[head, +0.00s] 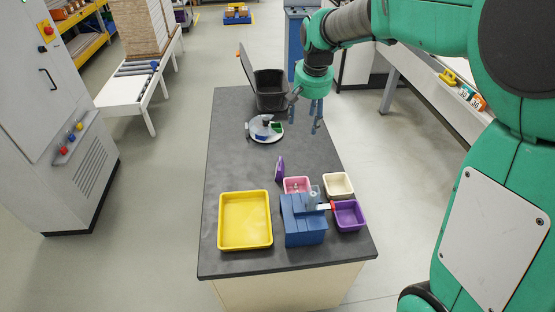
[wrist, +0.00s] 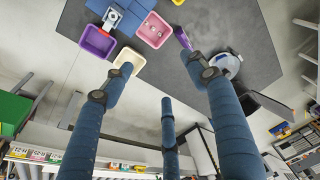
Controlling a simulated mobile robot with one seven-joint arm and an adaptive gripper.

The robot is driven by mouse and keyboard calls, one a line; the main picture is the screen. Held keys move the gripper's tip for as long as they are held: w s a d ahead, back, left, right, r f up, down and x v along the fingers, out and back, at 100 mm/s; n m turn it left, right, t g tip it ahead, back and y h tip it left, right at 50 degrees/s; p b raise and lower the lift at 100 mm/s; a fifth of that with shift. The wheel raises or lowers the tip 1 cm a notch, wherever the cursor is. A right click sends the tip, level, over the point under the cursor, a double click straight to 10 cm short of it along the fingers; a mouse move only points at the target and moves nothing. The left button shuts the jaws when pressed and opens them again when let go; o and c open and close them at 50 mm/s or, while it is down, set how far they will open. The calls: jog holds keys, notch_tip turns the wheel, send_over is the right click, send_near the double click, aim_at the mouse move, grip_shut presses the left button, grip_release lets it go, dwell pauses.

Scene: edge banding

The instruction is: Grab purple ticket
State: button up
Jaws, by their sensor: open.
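The purple ticket (head: 279,169) is a thin, flat piece that looks upright on the dark table (head: 225,150), just behind the pink bin and right of the yellow tray. It also shows in the wrist view as a small purple sliver (wrist: 183,38) close to the tip of one finger. My gripper (head: 306,114) hangs above the table's right side, farther back than the ticket and apart from it. Its blue fingers (wrist: 158,75) are spread and empty in the wrist view.
A yellow tray (head: 245,220), blue block device (head: 305,234), pink bin (head: 296,180), cream bin (head: 339,180) and purple bin (head: 350,228) crowd the front. A round silver plate with items (head: 266,138) and a black open-lidded bin (head: 270,98) stand behind. The table's left middle is clear.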

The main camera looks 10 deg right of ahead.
jog(key=w+a+f+g+p, duration=0.1)
jog(key=w+a+f+p, duration=0.1)
jog(key=w+f, duration=1.1)
jog(key=m+g+p, duration=0.1)
jog(key=g+p, duration=0.1)
send_over(282, 163)
jog(key=s, duration=0.1)
notch_tip(282, 163, down, 16)
jog(key=shift+a, duration=0.2)
jog(key=shift+f, duration=0.1)
jog(key=shift+f, duration=4.25)
jog(key=shift+f, duration=0.1)
jog(key=shift+f+p, duration=0.35)
jog(key=shift+f, duration=2.15)
jog(key=c, duration=0.9)
